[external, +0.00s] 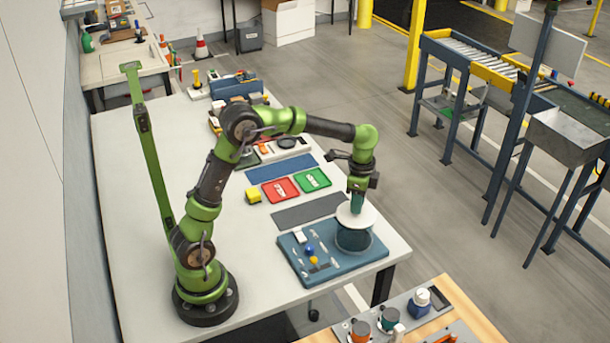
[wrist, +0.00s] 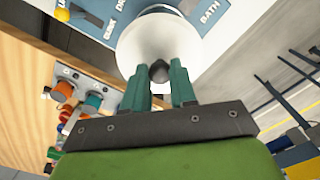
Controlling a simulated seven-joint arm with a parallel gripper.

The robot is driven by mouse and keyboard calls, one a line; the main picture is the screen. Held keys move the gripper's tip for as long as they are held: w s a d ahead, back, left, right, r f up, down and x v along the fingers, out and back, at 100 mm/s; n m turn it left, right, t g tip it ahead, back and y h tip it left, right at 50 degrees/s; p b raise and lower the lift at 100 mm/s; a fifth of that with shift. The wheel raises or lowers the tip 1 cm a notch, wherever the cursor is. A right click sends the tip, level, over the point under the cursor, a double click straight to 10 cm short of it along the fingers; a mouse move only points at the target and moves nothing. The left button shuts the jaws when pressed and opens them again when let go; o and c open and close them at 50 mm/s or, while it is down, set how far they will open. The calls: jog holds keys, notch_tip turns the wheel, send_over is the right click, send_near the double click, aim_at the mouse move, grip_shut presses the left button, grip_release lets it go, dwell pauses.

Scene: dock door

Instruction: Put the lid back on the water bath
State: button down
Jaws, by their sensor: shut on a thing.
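The lid (external: 343,216) is a round white disc with a dark knob. My gripper (external: 357,207) points down and is shut on the lid's knob. The water bath (external: 353,239) is a dark teal round vessel on a blue board. The lid is over the bath's top; I cannot tell whether it touches the rim. In the wrist view, the lid (wrist: 150,40) is held beyond the green fingers (wrist: 160,90), with its dark knob between them.
The blue board (external: 300,268) also carries a white block, a blue ball and a yellow piece left of the bath. Red (external: 281,190) and green (external: 312,179) trays lie behind. A wooden bench (external: 465,290) with jars stands in front. Grey table is clear at left.

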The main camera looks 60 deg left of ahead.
dwell(0.3)
jog(key=shift+c, duration=1.7)
grip_release()
jog(key=shift+r, duration=3.5)
grip_shut()
jog(key=shift+f, duration=0.3)
